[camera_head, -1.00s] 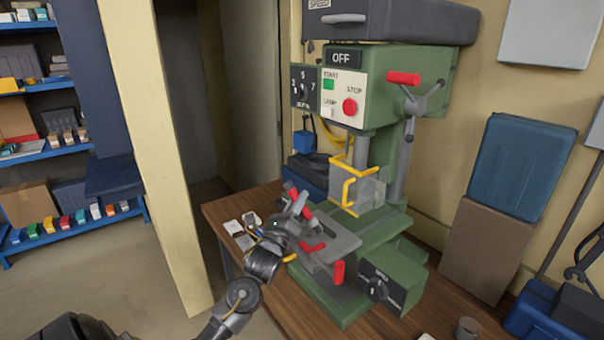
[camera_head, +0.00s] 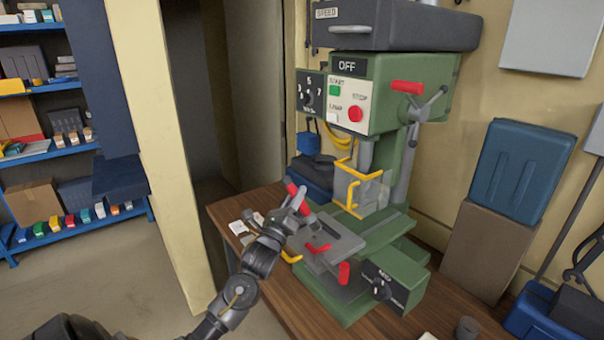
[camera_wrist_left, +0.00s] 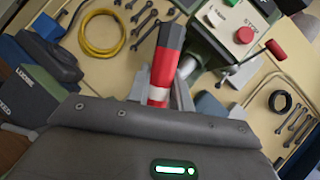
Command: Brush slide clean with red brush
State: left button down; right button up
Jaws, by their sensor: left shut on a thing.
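My left gripper (camera_head: 292,212) is shut on the red brush (camera_head: 297,196), above the near left side of the machine's grey slide plate (camera_head: 335,243). In the left wrist view the brush (camera_wrist_left: 163,65) sticks up between the fingers (camera_wrist_left: 160,98), red with a dark end and a pale band. I see a gap between brush and slide but cannot tell its size. Dirt on the slide is too small to make out. My right gripper is not in view.
The green drill press (camera_head: 395,130) stands on the wooden bench (camera_head: 270,305). A yellow-framed guard (camera_head: 357,188) rises behind the slide. A red handle (camera_head: 344,273) and a red clamp lever (camera_head: 318,248) stand at the slide. Small pale pieces (camera_head: 238,228) lie left.

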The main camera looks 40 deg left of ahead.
aim_at(296, 190)
pick_arm(q)
notch_tip(296, 190, up, 2)
jog(key=shift+r+p, duration=0.1)
jog(key=shift+p, duration=0.5)
jog(key=shift+d+r+p, duration=0.1)
jog(key=shift+r+p, duration=0.45)
jog(key=shift+r, duration=0.2)
jog(key=shift+r+p, duration=0.4)
jog(key=shift+r, duration=0.2)
jog(key=shift+w+f, duration=0.1)
jog(key=shift+w, duration=0.1)
jog(key=shift+w+d+f+b, duration=0.15)
jog(key=shift+w+b, duration=0.1)
jog(key=shift+w, duration=0.2)
jog(key=shift+w+d+f+b, duration=0.1)
jog(key=shift+w+d+b, duration=0.1)
jog(key=shift+w, duration=0.2)
jog(key=shift+a+r, duration=0.1)
